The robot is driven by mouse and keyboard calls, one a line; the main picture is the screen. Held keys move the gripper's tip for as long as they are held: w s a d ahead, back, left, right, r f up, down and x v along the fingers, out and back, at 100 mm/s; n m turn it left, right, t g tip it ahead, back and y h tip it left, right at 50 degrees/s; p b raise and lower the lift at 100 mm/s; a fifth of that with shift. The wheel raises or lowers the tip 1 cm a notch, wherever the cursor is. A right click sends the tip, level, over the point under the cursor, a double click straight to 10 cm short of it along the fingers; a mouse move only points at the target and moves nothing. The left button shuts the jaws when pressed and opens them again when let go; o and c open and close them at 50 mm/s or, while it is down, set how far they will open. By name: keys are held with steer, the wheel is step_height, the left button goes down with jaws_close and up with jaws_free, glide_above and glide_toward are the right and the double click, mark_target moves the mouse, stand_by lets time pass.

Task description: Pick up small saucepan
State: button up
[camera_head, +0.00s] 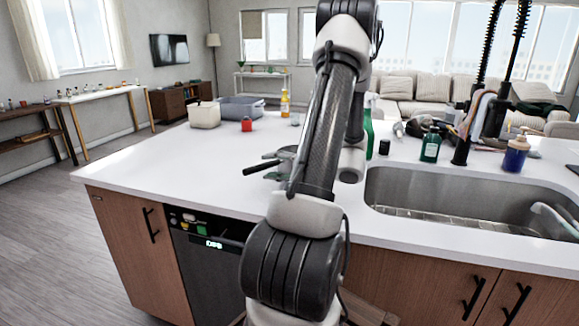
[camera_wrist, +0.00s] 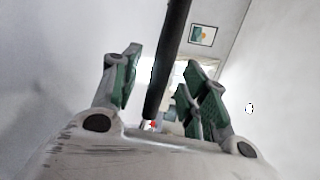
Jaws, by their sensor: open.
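The small saucepan (camera_head: 286,153) is on the white island counter, largely hidden behind my arm in the head view. A dark handle (camera_head: 262,167) sticks out to the left of my arm. In the wrist view a long black bar, seemingly the handle (camera_wrist: 170,60), runs from the top edge down between the fingers. My gripper (camera_wrist: 163,62) is open, with green-padded fingers on both sides of the bar. I see a gap on each side, but cannot tell how deep the bar sits between the fingers. The head view does not show the fingers clearly.
On the counter (camera_head: 140,165) stand a red container (camera_head: 247,124), a grey basin (camera_head: 241,107) and a white bin (camera_head: 204,115) at the back left. A green bottle (camera_head: 368,127) stands just right of my arm. The sink (camera_head: 450,190) is at the right. The left front counter is clear.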

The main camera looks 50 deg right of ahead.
steer(key=shift+x, duration=1.25)
jaws_close()
steer(key=shift+r, duration=0.1)
